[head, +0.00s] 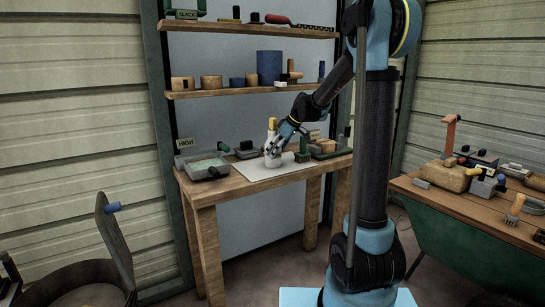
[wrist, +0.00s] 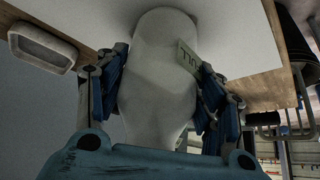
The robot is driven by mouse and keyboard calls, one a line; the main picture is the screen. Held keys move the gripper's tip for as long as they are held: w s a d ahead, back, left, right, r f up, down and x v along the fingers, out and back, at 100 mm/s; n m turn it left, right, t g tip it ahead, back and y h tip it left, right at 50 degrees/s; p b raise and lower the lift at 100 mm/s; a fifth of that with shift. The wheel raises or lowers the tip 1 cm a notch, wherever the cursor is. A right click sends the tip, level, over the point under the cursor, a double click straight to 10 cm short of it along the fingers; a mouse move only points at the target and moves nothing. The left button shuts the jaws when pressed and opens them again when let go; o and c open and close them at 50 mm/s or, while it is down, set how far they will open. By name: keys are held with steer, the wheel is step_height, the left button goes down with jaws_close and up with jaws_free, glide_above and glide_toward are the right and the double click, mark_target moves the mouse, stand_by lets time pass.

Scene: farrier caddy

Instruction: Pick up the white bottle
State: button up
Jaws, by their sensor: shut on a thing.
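A grey tray (head: 205,167) lies left of the bottle, below a sign reading HIGH. A green-handled brush (head: 303,152) and dark trays stand close on the right. Shelves (head: 250,88) with tins and tools hang behind. A second cluttered table (head: 470,200) is at right.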

mark_target(275, 130)
steer(key=shift+r, duration=5.05)
steer(key=o, duration=1.1)
steer(key=c, duration=1.2)
steer(key=shift+o, duration=0.2)
steer(key=shift+s, duration=0.1)
